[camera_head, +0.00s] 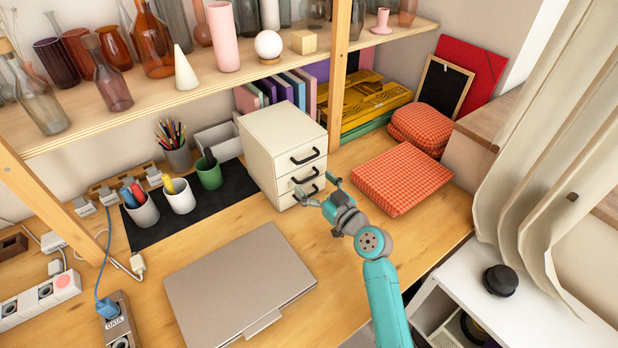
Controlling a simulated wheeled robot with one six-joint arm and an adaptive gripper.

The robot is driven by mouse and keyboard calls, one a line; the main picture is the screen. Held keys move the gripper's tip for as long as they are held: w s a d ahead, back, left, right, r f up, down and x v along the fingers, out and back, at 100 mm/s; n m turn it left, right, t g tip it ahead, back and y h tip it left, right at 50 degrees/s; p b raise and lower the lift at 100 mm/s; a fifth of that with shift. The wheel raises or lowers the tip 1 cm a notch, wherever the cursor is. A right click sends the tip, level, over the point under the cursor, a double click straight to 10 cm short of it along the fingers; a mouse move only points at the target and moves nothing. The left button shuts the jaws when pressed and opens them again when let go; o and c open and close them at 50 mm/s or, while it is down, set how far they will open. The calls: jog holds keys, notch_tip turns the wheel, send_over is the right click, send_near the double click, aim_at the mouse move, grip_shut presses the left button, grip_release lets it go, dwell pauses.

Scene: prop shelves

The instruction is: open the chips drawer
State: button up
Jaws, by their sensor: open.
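A small white drawer unit (267,141) stands on the desk below the shelf, with several drawers stacked one above another, each with a black handle. All its drawers look shut. I see no label that tells which is the chips drawer. The top handle (304,156) and middle handle (304,175) are in clear view. The bottom handle (306,192) is close to my fingers. My gripper (316,190) is open in front of the lower drawers, its fingers near the bottom handle. I cannot tell whether they touch it.
An orange checked cushion (402,178) lies to the right of my arm. A closed grey laptop (240,285) lies at the front left. Cups (180,196) stand on a black mat left of the drawers.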

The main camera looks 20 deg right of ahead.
jog(key=shift+x, duration=1.3)
jog(key=shift+c, duration=0.3)
jog(key=c, duration=1.3)
jog(key=v, duration=1.6)
jog(key=shift+c, duration=0.2)
jog(key=shift+d, duration=0.1)
jog(key=o, duration=1.4)
jog(key=shift+s, duration=0.1)
jog(key=v, duration=1.2)
